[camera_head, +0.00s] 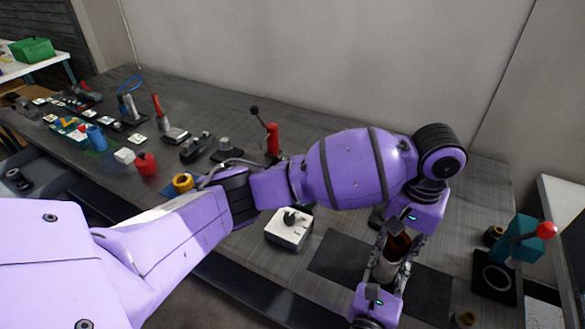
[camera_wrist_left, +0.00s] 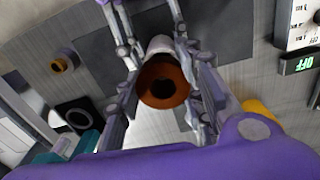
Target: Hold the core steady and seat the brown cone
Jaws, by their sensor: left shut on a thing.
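The brown cone (camera_head: 398,245) shows between the fingers of my left gripper (camera_head: 389,243), which reaches down from the upper right. In the left wrist view, the brown cone (camera_wrist_left: 163,82) is seen end-on, with a dark round hole. My left gripper (camera_wrist_left: 165,95) is shut on it. The pale grey core (camera_head: 387,269) is just below the cone and in line with it; in the left wrist view it shows behind the cone (camera_wrist_left: 160,45). My right gripper (camera_head: 384,275), coming up from below, has its fingers on both sides of the core and appears shut on it. How deep the cone sits is hidden.
A dark mat (camera_head: 427,291) lies beneath the grippers. A white box with a black knob (camera_head: 288,231) stands to their left. A teal device with a red ball (camera_head: 516,246) stands at right. A yellow ring (camera_head: 183,182) and a red pot (camera_head: 146,164) are farther left.

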